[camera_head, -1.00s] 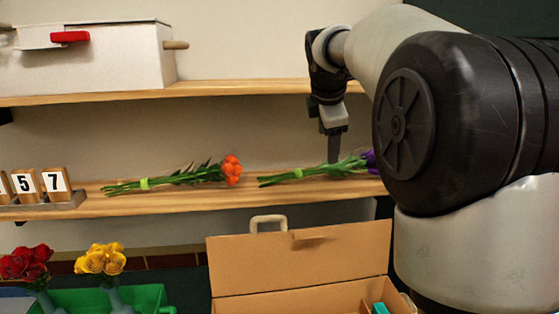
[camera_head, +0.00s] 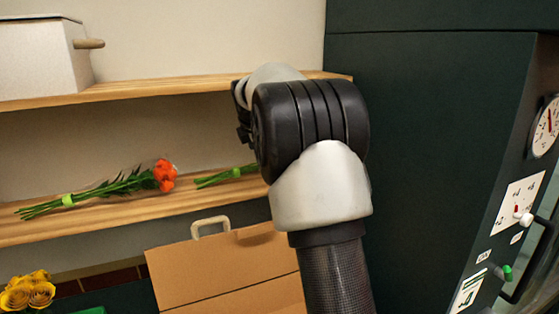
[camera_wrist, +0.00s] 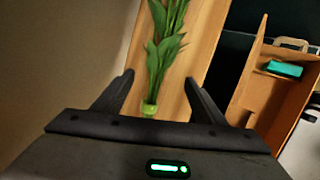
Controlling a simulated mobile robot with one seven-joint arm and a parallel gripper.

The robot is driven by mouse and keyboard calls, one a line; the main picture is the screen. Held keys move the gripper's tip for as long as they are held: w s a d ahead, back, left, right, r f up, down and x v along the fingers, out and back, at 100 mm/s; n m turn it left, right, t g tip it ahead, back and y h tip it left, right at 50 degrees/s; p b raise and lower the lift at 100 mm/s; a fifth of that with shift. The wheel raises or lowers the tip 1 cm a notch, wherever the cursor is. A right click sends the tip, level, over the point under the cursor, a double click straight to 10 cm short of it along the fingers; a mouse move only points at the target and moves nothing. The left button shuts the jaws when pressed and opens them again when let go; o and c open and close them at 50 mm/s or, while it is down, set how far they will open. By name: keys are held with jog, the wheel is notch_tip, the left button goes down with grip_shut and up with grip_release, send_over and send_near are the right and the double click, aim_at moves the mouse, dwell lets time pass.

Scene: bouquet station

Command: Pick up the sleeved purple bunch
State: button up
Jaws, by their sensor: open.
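The purple bunch (camera_head: 226,177) lies on the lower shelf (camera_head: 120,215). In the head view only its green stems and light green tie show; my arm hides its flower heads. In the wrist view a bunch (camera_wrist: 160,50), apparently the same one, shows green leaves and stems with a light green tie (camera_wrist: 149,108). No blooms show there, and I cannot make out the sleeve. My gripper (camera_wrist: 159,78) is open, with one finger on each side of the bunch near the tie. I cannot tell how high the fingers are above the shelf. The gripper is hidden in the head view.
An orange bunch (camera_head: 105,186) lies left on the same shelf. An upper shelf (camera_head: 150,87) with a white box (camera_head: 40,58) runs above. An open cardboard box (camera_head: 225,268) stands below, with a teal item (camera_wrist: 284,68) in it. A dark panel with a gauge (camera_head: 545,128) is at right.

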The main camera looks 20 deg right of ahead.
aim_at(246, 169)
jog(key=p+x, duration=0.1)
jog(key=x, duration=0.4)
jog(key=shift+w+d, duration=0.1)
jog(key=shift+w, duration=0.1)
jog(key=shift+r, duration=0.1)
jog(key=c, duration=1.4)
